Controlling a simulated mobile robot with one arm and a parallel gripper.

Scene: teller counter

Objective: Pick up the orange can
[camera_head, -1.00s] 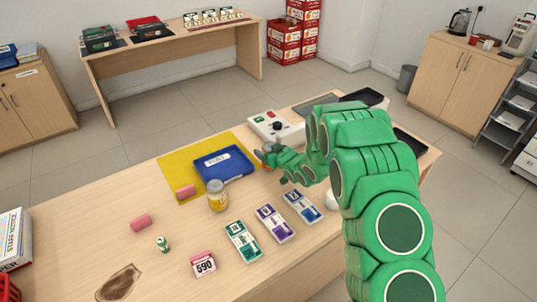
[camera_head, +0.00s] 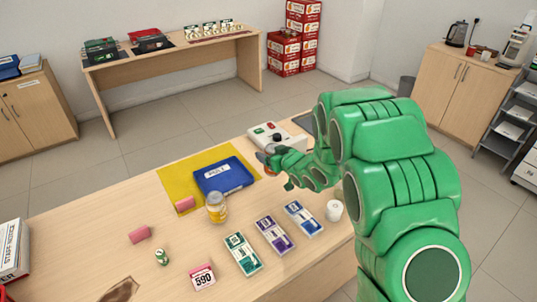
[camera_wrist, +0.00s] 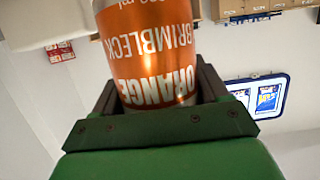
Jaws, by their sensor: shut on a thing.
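The orange can (camera_wrist: 150,50) fills the top middle of the wrist view, with white lettering upside down there. My gripper (camera_wrist: 160,105) is shut on it, with a dark jaw on either side of the can. In the head view my green gripper (camera_head: 268,160) is over the counter, by the right edge of the blue tray. Only a small orange and grey part of the can shows there; my gripper hides the rest. I cannot tell from this view how far the can is above the counter.
The blue tray (camera_head: 225,178) lies on a yellow mat (camera_head: 172,192). A yellow-labelled jar (camera_head: 216,208), several banknote bundles (camera_head: 275,235), a white cup (camera_head: 334,210) and a white device (camera_head: 280,133) stand nearby.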

